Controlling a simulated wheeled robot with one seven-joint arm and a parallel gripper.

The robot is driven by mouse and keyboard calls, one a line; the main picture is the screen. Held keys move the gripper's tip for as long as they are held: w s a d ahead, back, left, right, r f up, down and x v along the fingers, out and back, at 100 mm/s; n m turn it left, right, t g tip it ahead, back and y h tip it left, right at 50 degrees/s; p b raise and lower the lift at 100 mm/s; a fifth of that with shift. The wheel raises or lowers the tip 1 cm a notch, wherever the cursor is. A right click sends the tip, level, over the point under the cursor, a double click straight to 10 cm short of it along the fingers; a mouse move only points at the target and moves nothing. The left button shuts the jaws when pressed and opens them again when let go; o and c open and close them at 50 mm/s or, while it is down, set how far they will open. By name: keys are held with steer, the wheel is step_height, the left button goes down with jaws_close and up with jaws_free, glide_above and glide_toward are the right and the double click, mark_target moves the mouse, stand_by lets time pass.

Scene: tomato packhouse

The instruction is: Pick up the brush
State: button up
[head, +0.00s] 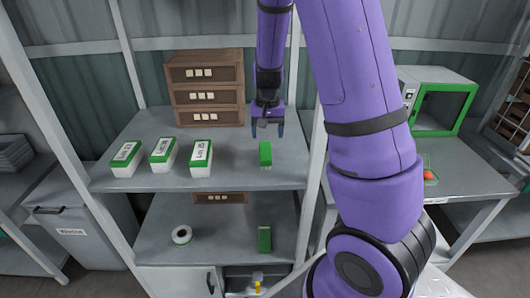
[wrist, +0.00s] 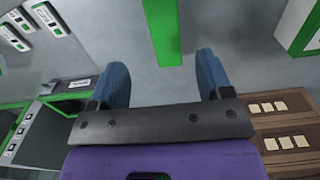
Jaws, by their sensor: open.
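The likely brush (head: 265,153) is a small green block with a pale lower edge, lying on the upper grey shelf (head: 235,178) near its right end. In the wrist view a green bar, which appears to be this brush (wrist: 162,30), shows at the top, beyond the fingertips and roughly in line with the gap. My gripper (head: 267,128) points down behind and above it, apart from it. In the wrist view my gripper (wrist: 162,72) has its two blue fingers wide apart with nothing between them.
Several white-and-green labelled boxes (head: 160,152) stand left on the shelf. Brown drawers (head: 208,90) are stacked behind. The lower shelf holds a white roll (head: 181,236) and another green block (head: 265,240). A post (head: 312,150) rises at right. Shelf room left of the brush is clear.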

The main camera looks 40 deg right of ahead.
mark_target(265, 152)
step_height(265, 152, down, 4)
steer(key=shift+f, duration=0.1)
steer(key=shift+w+a+f, duration=0.1)
steer(key=shift+w+f, duration=0.05)
steer(key=shift+f, duration=1.2)
steer(key=shift+w+a+f, duration=0.1)
steer(key=shift+w+f, duration=0.05)
steer(key=shift+f, duration=1.15)
steer(key=c, duration=1.1)
steer(key=shift+r, duration=0.15)
